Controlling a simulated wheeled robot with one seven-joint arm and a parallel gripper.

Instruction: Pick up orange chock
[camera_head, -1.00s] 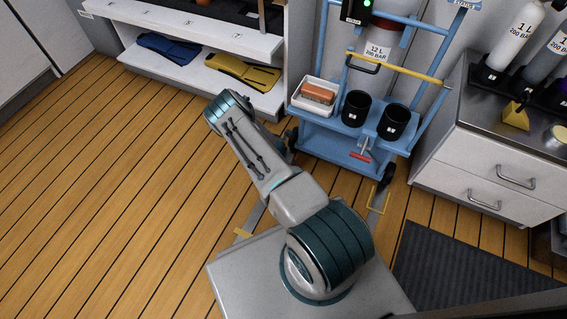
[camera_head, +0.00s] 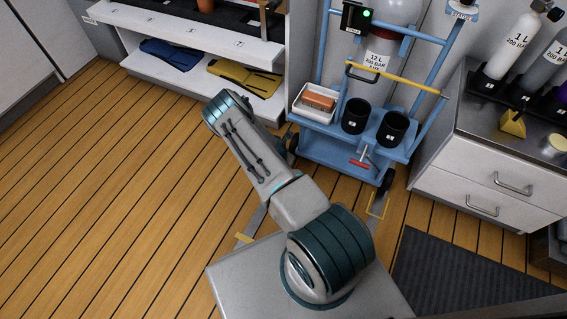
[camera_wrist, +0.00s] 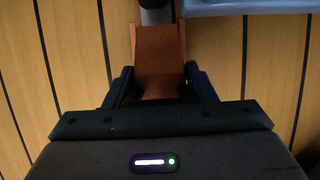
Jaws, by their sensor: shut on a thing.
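The orange chock (camera_wrist: 160,50) is in the wrist view, a wedge-like block low over or on the wood floor; I cannot tell which. My gripper (camera_wrist: 160,84) is shut on it, with a dark finger on each side of its near part. A grey rounded part lies at the chock's far end; I cannot tell whether they touch. In the head view my arm hides the gripper and the chock.
A blue cart (camera_head: 345,150) stands ahead, with a white tray (camera_head: 313,116) holding an orange block and two black cups (camera_head: 356,115). A white shelf (camera_head: 193,75) with fins is at left. Drawers (camera_head: 480,190) stand right. Floor at left is clear.

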